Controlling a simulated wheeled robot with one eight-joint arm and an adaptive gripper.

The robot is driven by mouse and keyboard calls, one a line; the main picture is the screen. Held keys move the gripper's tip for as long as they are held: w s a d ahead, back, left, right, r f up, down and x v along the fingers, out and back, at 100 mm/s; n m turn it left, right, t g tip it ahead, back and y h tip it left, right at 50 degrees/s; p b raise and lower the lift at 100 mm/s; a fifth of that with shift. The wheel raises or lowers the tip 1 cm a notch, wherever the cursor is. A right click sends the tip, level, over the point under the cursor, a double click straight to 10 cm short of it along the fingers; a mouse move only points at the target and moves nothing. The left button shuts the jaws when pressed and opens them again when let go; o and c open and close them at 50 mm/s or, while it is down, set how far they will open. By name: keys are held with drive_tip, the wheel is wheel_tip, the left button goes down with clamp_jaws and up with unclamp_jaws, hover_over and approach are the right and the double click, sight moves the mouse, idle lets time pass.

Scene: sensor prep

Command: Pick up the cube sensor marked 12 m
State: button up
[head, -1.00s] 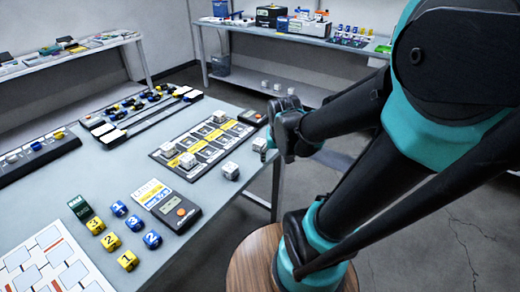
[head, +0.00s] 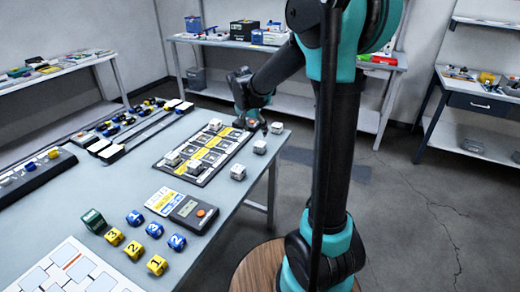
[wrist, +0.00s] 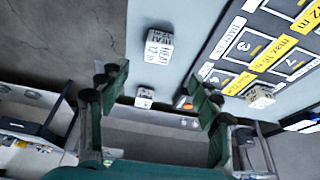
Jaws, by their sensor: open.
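Several small grey-white cubes with printed labels are on the table. Three stand loose along its right side: a near one (head: 238,172), a middle one (head: 260,147) and a far one (head: 277,127). In the wrist view, a larger cube (wrist: 158,46) has print that seems to include 12, but I cannot read it surely. A smaller cube (wrist: 144,97) appears between the fingers, its label too small to read. My gripper (head: 250,117) is at the table's far right corner, left of the far cube. Its fingers (wrist: 161,88) are apart with nothing held.
A black board with yellow labels (head: 207,181) holds more grey cubes. A dark meter (head: 193,213), blue and yellow number cubes (head: 134,250) and black racks (head: 37,175) share the table (head: 110,200). Shelves stand behind. The floor at right is clear.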

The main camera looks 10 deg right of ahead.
sight(260, 143)
drive_tip(key=x, duration=0.6)
drive_tip(key=shift+d+x, duration=0.2)
drive_tip(key=shift+x, duration=2.4)
drive_tip(key=shift+r, duration=0.1)
drive_tip(key=c, duration=1.2)
drive_tip(key=shift+c, duration=0.2)
